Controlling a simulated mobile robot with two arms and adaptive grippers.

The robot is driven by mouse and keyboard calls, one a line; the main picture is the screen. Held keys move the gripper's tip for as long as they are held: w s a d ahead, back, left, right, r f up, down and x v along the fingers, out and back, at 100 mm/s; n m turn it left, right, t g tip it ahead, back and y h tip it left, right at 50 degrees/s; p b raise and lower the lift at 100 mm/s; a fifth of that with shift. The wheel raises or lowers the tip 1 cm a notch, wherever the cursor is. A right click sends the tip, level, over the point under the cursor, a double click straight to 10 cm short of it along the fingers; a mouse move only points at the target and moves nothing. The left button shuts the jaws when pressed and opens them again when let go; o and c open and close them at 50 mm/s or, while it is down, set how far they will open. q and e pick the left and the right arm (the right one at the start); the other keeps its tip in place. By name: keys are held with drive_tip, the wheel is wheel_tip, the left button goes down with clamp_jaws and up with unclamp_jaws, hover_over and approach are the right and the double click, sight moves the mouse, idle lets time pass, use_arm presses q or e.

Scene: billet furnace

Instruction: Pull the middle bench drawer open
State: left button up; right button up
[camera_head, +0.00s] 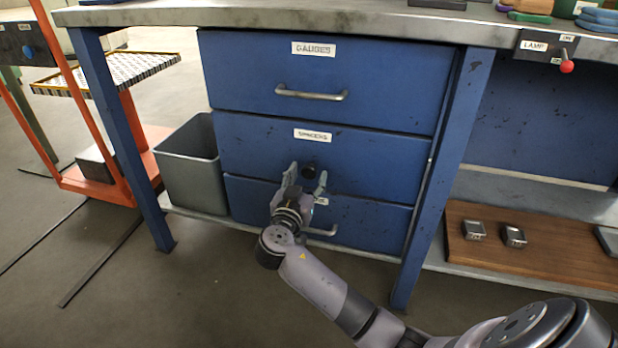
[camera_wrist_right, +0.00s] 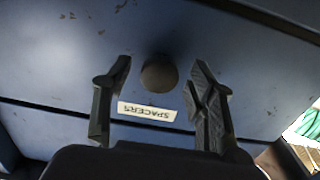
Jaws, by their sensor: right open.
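The middle bench drawer (camera_head: 240,140) is blue, labelled SPACERS, and looks shut, flush with the drawers above and below. Its handle is a dark round knob (camera_head: 309,171). My right gripper (camera_head: 305,176) is open in front of this drawer, with a finger on either side of the knob. In the right wrist view the knob (camera_wrist_right: 159,75) sits between the two open fingertips (camera_wrist_right: 160,72), with a gap on both sides. The SPACERS label (camera_wrist_right: 147,111) shows upside down there. My left gripper is not in view.
The top drawer (camera_head: 400,80) has a bar handle, and the bottom drawer (camera_head: 370,222) lies partly behind my right arm. A grey bin (camera_head: 190,170) stands left of the drawers. A blue bench leg (camera_head: 450,170) stands right of them. The floor in front is clear.

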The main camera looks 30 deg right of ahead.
drive_tip(key=shift+x, duration=1.05)
clamp_jaws()
